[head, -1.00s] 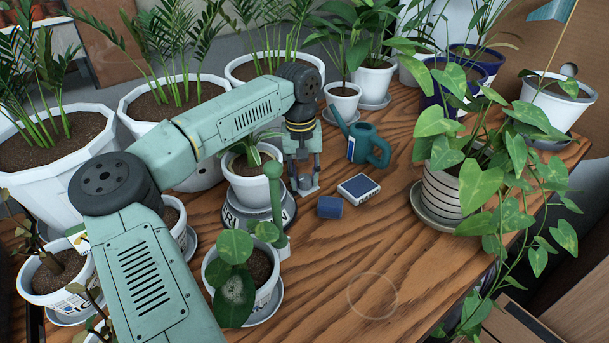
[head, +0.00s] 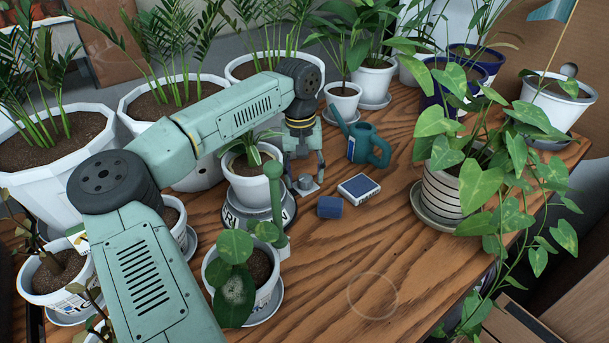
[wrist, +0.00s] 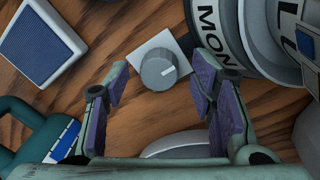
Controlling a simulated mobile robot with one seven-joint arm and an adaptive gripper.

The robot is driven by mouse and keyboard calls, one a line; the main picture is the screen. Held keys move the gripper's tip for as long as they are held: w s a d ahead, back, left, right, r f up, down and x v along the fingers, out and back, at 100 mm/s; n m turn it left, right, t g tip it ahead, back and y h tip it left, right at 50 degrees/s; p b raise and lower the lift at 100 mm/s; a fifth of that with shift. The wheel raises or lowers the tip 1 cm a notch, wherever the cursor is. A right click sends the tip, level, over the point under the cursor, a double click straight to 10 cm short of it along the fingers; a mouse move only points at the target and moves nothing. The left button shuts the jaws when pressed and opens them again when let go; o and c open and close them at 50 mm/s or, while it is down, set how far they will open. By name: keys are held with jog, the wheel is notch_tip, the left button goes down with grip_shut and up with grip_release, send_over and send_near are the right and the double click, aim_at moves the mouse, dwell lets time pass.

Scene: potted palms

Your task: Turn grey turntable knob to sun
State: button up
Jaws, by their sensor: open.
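The grey knob (wrist: 158,70) is a short round cylinder on a square pale plate (wrist: 140,48). A white line on its top points right, towards the lettered ring, in the wrist view. The ring (wrist: 212,22) shows "MON" there. In the head view the knob (head: 305,182) stands on the table beside the turntable (head: 232,214), which carries a white pot (head: 250,189) and shows "FRI" at left. No "SUN" label is readable. My gripper (head: 306,176) is open above the knob. In the wrist view its purple-padded fingers (wrist: 160,86) are apart from the knob on both sides.
A blue block (head: 330,207), a flat blue-and-white box (head: 358,187) and a teal watering can (head: 368,147) stand right of the knob. A green post (head: 275,195) rises close by at left. Potted plants crowd the left and back. The table's front middle is clear.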

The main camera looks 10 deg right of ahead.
aim_at(302, 178)
notch_tip(302, 178, up, 11)
jog(key=shift+a+r, duration=0.15)
jog(key=shift+a, duration=0.15)
